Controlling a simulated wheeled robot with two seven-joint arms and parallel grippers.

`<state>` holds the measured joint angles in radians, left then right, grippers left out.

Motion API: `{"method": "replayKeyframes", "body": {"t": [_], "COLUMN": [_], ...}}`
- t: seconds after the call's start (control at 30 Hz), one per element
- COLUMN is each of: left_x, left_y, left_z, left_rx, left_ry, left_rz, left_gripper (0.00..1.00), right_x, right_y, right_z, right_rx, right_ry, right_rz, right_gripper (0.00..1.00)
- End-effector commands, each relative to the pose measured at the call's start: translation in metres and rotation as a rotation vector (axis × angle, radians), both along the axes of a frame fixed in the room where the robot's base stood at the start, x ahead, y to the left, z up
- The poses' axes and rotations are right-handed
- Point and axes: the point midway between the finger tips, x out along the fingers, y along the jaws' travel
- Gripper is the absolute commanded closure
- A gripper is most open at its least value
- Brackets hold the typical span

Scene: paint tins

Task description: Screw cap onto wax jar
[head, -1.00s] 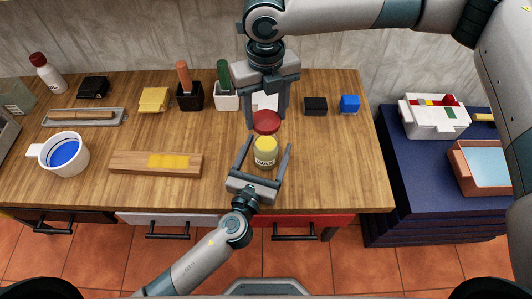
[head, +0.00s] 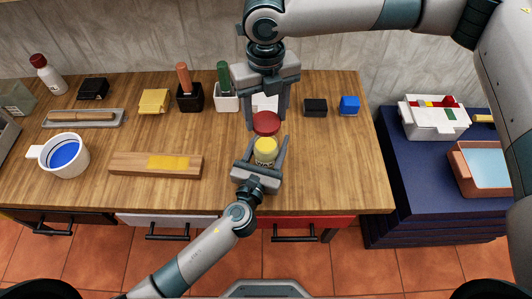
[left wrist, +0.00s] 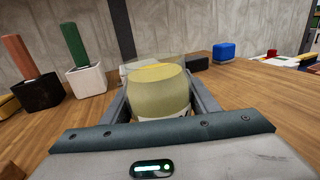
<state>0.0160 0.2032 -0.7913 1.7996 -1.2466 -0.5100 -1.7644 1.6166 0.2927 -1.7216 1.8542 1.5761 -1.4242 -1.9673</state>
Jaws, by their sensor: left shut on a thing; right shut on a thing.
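The wax jar (head: 265,150), a small jar with yellow contents, stands on the wooden table. It also shows in the left wrist view (left wrist: 160,92), open at the top, with a finger on each side. My left gripper (head: 265,152) is shut on the jar from the near side. The red cap (head: 265,123) is just behind the jar in the head view, apart from its mouth. My right gripper (head: 267,124) points down from above and is shut on the cap. The cap does not show clearly in the left wrist view.
Behind stand a black holder (head: 190,101) and a white holder (head: 227,101), with a black block (head: 315,107) and a blue block (head: 349,105) to the right. A wooden board (head: 130,164) and a white mug (head: 72,169) lie left. The table's right front is clear.

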Motion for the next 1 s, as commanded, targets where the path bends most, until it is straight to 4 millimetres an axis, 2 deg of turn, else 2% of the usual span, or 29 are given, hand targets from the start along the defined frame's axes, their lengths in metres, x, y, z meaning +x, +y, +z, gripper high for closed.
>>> {"method": "replayKeyframes", "body": {"t": [0.13,0.5,1.0], "left_x": [0.0,0.0,0.0], "left_y": [0.0,0.0,0.0], "left_z": [0.0,0.0,0.0], "left_rx": [0.0,0.0,0.0], "left_ry": [0.0,0.0,0.0], "left_rz": [0.0,0.0,0.0], "left_gripper": [0.86,0.86,0.86], "right_x": [0.0,0.0,0.0], "right_y": [0.0,0.0,0.0], "right_z": [-0.008,-0.048,-0.049], "right_rx": [-0.001,0.0,-0.001], "right_ry": [0.002,0.001,-0.001], "right_rz": [0.0,0.0,0.0], "right_gripper": [0.67,0.67,0.67]}}
